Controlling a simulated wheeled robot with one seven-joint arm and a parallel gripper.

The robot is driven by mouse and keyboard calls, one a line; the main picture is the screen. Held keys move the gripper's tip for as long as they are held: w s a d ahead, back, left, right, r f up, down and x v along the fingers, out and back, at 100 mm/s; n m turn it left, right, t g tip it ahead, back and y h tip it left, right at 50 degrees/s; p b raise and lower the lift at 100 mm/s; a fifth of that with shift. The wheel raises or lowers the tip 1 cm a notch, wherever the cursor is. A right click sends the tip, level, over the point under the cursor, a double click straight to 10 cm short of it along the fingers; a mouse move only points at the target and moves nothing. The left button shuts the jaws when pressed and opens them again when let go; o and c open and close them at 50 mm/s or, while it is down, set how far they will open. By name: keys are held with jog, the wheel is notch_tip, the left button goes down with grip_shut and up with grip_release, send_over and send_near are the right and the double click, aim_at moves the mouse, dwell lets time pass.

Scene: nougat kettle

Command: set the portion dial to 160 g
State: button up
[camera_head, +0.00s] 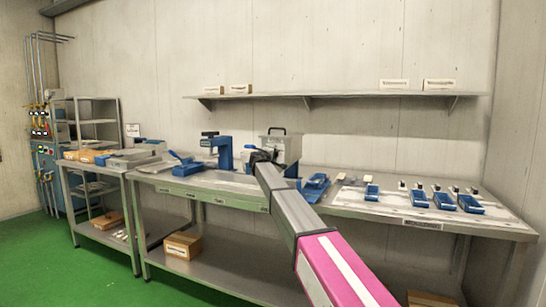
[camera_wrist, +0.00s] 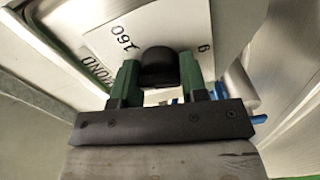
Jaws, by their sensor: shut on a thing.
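The portion dial shows in the wrist view as a black knob (camera_wrist: 158,68) in front of a white plate (camera_wrist: 185,28). The plate carries a printed "160" up and left of the knob, and a single character to its right. Other lettering at the left is partly cut off. My gripper (camera_wrist: 158,80) is shut on the knob, with one green finger on each side. The knob's pointer is not visible, so I cannot tell its setting. In the head view my gripper (camera_head: 262,157) is at the front of the grey machine (camera_head: 286,147), and my arm hides the dial.
A blue device (camera_head: 219,150) stands left of the machine on the steel table (camera_head: 215,185). Several blue scoop-like items (camera_head: 443,200) lie on the right table. A wall shelf (camera_head: 340,94) with small boxes is above. A cardboard box (camera_head: 183,245) sits on the lower shelf.

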jog(key=m, duration=0.5)
jog(key=shift+m, duration=2.4)
jog(key=o, duration=0.9)
jog(key=shift+s, duration=0.15)
jog(key=v, duration=1)
jog(key=shift+s+a, duration=0.15)
jog(key=shift+s, duration=0.15)
